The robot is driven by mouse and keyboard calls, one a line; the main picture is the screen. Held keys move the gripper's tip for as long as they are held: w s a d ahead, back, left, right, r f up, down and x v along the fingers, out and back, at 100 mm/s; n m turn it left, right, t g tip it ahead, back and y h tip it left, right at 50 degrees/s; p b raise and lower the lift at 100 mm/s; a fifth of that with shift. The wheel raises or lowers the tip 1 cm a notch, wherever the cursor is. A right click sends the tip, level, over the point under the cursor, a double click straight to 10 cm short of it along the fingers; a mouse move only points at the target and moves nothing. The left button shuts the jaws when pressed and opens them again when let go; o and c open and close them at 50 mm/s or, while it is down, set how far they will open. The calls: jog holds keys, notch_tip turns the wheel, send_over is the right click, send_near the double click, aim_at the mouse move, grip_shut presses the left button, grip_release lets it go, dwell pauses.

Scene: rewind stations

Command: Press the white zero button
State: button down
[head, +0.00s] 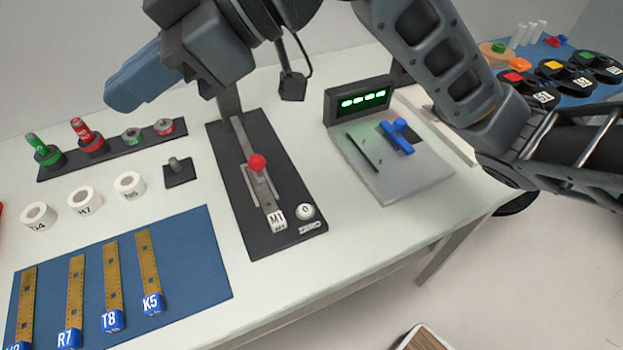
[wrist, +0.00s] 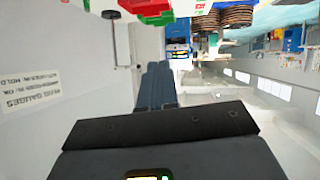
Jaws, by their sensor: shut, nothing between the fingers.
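The white zero button (head: 305,211) is a small round white knob marked 0. It sits at the front right corner of a dark base plate (head: 229,190), above a label reading ZERO. The same plate carries a red-knobbed lever (head: 257,163) and a tag marked M1 (head: 277,219). My gripper (head: 120,95) is at the upper left of the head view, raised over the back left of the table and well apart from the button. Its blue fingers are shut and empty; they also show together in the wrist view (wrist: 157,80). The button does not show in the wrist view.
A display with green digits (head: 361,100) stands on a grey plate to the right, with a blue clamp (head: 397,137). A dark strip (head: 110,149) with green and red pieces, several white rings (head: 130,186) and a blue mat (head: 207,263) with brass strips lie left.

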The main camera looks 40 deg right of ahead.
jog(key=s+d+f+g+h, duration=0.35)
jog(key=d+f+h, duration=0.2)
jog(key=d, duration=0.35)
jog(key=g+h, duration=0.2)
jog(key=h, duration=0.1)
send_over(303, 210)
jog(key=s+d, duration=0.1)
jog(key=d, duration=0.3)
jog(key=shift+n+t, duration=0.25)
jog(key=shift+n, duration=0.05)
jog(key=x, duration=0.4)
jog(key=shift+s+d, duration=0.25)
jog(key=shift+d, duration=0.1)
jog(key=shift+f, duration=0.1)
jog(key=shift+y, duration=0.25)
jog(key=x, duration=1.2)
jog(key=shift+s+d+f+b, duration=0.1)
jog(key=shift+d+f+b, duration=0.2)
jog(key=shift+f, duration=0.7)
